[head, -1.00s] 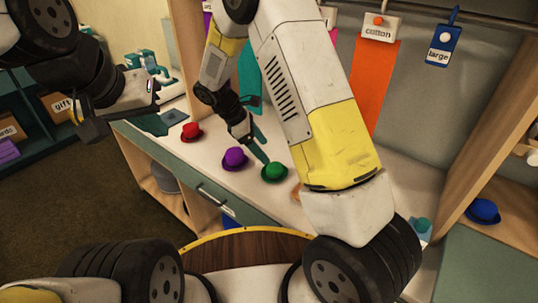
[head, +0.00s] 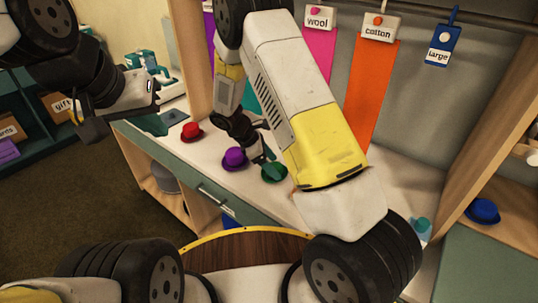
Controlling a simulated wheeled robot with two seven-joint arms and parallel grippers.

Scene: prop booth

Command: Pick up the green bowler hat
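The green bowler hat (head: 274,174) sits on the pale counter, its crown partly overlapped by my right gripper. My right gripper (head: 264,158) points down at the hat's upper left side, its fingertips apart at the crown. It looks open, and I cannot tell if it touches the hat. The hat rests on the counter. My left gripper (head: 128,112) is at the left, open and empty, well away from the hat.
A purple hat (head: 235,158) is close left of the green one, with a red hat (head: 192,132) farther left. A blue hat (head: 483,211) lies on the right shelf. Orange cloth (head: 371,95) hangs behind. My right arm hides part of the counter.

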